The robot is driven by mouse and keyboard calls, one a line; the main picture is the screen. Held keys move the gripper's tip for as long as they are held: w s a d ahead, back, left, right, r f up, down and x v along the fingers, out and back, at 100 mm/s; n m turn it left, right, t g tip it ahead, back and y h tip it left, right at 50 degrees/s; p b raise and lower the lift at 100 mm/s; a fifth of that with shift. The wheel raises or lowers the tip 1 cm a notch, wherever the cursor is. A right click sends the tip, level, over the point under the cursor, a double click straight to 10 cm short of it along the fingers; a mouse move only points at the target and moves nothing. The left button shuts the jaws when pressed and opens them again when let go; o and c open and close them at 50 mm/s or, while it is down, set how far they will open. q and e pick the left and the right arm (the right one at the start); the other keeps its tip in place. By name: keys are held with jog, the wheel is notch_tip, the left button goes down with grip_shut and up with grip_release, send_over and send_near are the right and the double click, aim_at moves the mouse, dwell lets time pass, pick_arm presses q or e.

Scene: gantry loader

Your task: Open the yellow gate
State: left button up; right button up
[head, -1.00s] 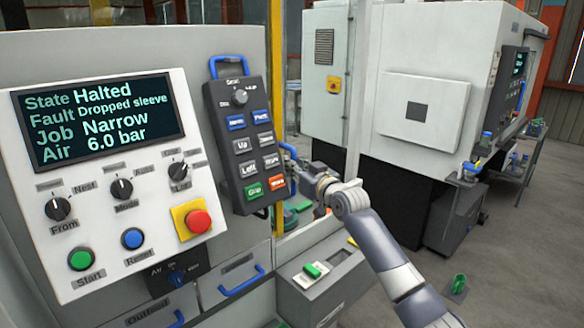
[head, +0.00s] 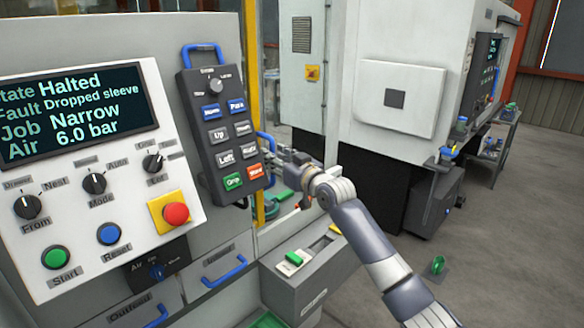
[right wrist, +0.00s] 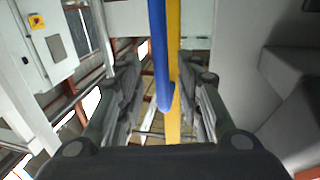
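The yellow gate (head: 251,45) shows as a narrow upright yellow bar beside the grey control cabinet; it is shut as far as I can see. Its blue handle (head: 264,143) sticks out beside the hand pendant. My right gripper (head: 284,158) is at the handle, partly hidden by its own wrist. In the right wrist view the blue handle (right wrist: 158,50) stands between the two spread fingers, with the yellow bar (right wrist: 173,70) just behind it. Gaps show on both sides, so the fingers are open around the handle and not closed on it. My left gripper is not in view.
The control panel (head: 110,215) reads "Halted, Dropped sleeve". The pendant (head: 200,110) hangs close left of the handle. A grey box (head: 285,290) with a green piece (head: 294,258) juts out below my right arm.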

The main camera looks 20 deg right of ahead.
jog(key=s+d, duration=0.2)
jog(key=s, duration=0.8)
jog(key=shift+w, duration=0.1)
